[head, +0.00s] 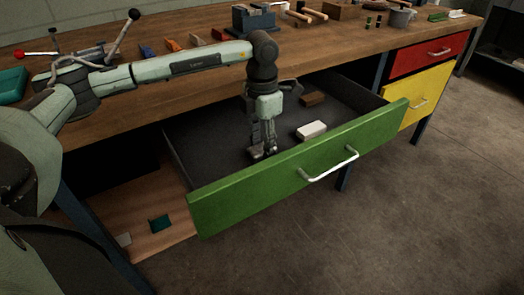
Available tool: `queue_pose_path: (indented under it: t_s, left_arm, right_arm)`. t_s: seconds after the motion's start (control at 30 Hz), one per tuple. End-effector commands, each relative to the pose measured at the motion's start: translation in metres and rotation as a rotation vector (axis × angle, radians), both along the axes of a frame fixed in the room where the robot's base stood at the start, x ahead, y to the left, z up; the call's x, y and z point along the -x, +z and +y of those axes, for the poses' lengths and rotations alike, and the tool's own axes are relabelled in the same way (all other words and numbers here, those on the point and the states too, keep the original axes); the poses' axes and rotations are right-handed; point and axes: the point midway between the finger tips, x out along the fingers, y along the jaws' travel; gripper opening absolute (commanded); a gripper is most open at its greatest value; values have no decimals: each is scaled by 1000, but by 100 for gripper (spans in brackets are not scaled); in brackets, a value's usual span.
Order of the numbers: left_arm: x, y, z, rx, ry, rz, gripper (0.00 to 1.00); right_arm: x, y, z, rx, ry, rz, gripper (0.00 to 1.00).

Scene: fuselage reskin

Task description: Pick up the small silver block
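My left gripper (263,152) points down into the open green drawer (300,170), close behind its front panel. Its fingers look near each other, but I cannot tell whether they are shut or hold anything. Something greyish shows at the fingertips, and I cannot separate it from the fingers. No block in the drawer is clearly silver. A whitish block (311,130) lies on the drawer floor to the right of the gripper, apart from it. A brown block (312,99) lies further back. My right gripper is not in view.
The wooden workbench (190,80) above the drawer carries tools and a blue vise (253,20). A red drawer (428,54) and a yellow drawer (418,92) are at the right. A lower wooden shelf (165,243) holds a teal piece (160,223) and a small pale grey piece (123,239).

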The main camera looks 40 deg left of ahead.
Motion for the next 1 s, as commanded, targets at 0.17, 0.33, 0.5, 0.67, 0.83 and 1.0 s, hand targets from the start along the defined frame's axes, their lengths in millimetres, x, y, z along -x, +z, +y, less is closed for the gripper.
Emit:
queue_pose_path:
  t_s: [0.17, 0.33, 0.5, 0.67, 0.83, 1.0]
  left_arm:
    - [0, 0, 0, 0, 0, -1, 11]
    - [0, 0, 0, 0, 0, -1, 0]
    - [-1, 2, 0, 1, 0, -3, 0]
    - [-1, 4, 0, 2, 0, -4, 0]
    - [-2, 17, 0, 1, 0, -6, 0]
    - [-2, 44, 0, 1, 0, -8, 0]
  right_arm:
    - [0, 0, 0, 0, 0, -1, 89]
    - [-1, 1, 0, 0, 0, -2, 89]
    - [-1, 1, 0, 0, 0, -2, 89]
    - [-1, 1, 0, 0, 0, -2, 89]
    - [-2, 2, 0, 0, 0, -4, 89]
    - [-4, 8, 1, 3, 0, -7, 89]
